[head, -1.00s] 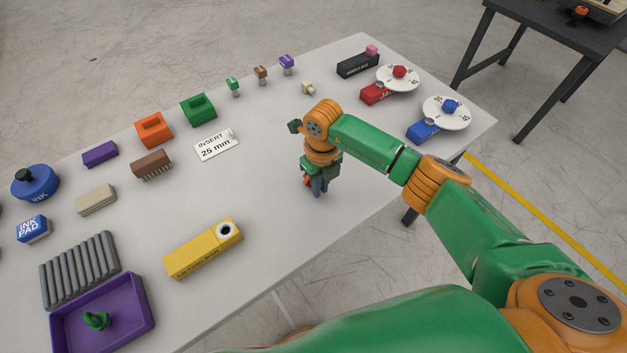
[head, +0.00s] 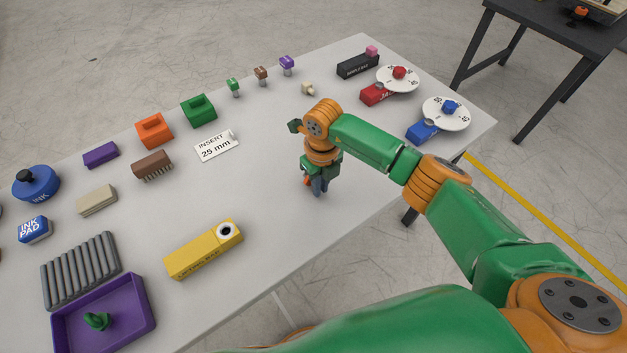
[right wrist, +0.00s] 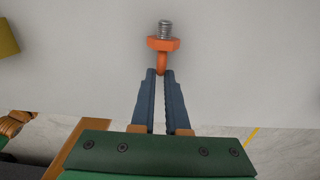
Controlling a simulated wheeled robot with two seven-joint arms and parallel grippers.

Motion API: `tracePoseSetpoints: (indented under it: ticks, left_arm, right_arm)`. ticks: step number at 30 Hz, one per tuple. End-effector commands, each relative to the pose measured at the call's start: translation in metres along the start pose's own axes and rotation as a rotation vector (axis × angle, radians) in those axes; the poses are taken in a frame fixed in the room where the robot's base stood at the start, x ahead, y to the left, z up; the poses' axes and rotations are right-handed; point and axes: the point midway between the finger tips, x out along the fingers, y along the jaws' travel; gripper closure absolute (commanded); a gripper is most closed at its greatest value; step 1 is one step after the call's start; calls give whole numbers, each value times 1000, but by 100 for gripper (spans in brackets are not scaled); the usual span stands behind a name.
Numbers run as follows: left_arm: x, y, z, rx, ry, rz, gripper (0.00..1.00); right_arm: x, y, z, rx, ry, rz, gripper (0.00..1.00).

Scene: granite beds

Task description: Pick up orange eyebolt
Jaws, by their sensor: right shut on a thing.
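The orange eyebolt (right wrist: 163,45) has a grey threaded shank and an orange collar. In the right wrist view it sits at the tips of my right gripper (right wrist: 161,72), whose two blue-grey fingers are closed on its orange eye end. In the head view my right gripper (head: 318,190) points down at the table near its front edge, and only a bit of orange shows beside the fingers. I cannot tell whether the eyebolt touches the table. My left gripper is not in view.
A yellow block with a round hole (head: 205,250) lies to the left on the grey table (head: 270,215). A purple tray (head: 140,320) holds a green eyebolt (head: 97,320). Red (head: 378,94) and blue (head: 422,131) dial devices stand right. The table around the gripper is clear.

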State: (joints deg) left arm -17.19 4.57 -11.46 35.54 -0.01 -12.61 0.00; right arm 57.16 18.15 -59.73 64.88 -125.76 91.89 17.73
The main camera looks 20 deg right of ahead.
Motion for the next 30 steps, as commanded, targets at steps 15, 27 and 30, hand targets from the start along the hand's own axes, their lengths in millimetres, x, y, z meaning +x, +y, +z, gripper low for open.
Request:
tracePoseSetpoints:
  ticks: [15, 27, 30]
  left_arm:
    - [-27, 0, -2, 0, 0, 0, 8]
    - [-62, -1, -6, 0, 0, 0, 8]
    - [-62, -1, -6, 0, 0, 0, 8]
  right_arm:
    - [-32, 0, 0, -1, -1, -1, 100]
    - [-76, 0, 0, 0, -1, -1, 100]
    - [-77, 0, 0, 0, 0, 0, 100]
